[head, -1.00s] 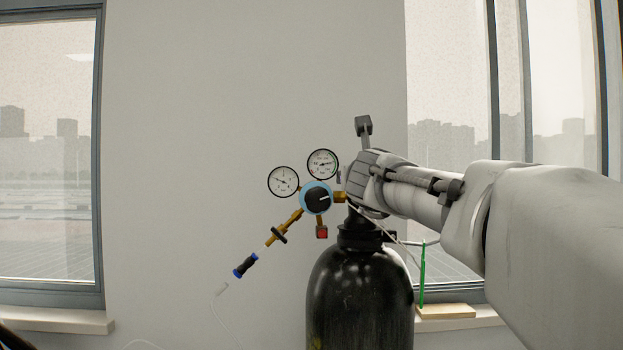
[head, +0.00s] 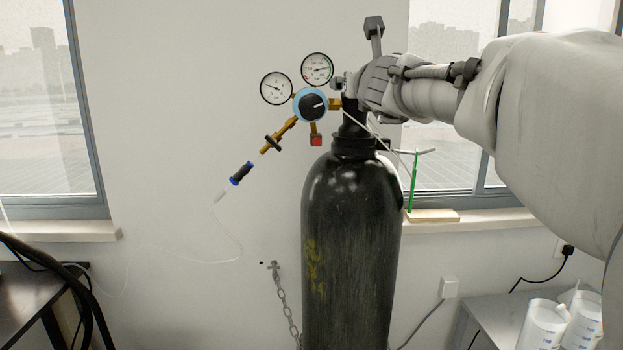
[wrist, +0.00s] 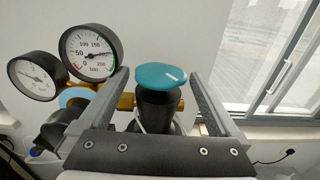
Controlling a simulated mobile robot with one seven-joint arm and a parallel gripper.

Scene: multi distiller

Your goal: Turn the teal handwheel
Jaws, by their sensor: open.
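The teal handwheel (wrist: 160,76) sits on top of the cylinder valve in the wrist view. The left finger overlaps the regulator area in the picture. In the head view my gripper and wrist (head: 365,85) are at the valve on top of the black gas cylinder (head: 350,235), and they hide the handwheel. I cannot tell in that view how the fingers sit around it.
Two round gauges (head: 317,69) and a regulator with a blue ring and black knob (head: 311,105) stand close left of the valve. A brass outlet with a thin hose runs down left. A window is on the right, and a table with white bottles (head: 545,325) is at lower right.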

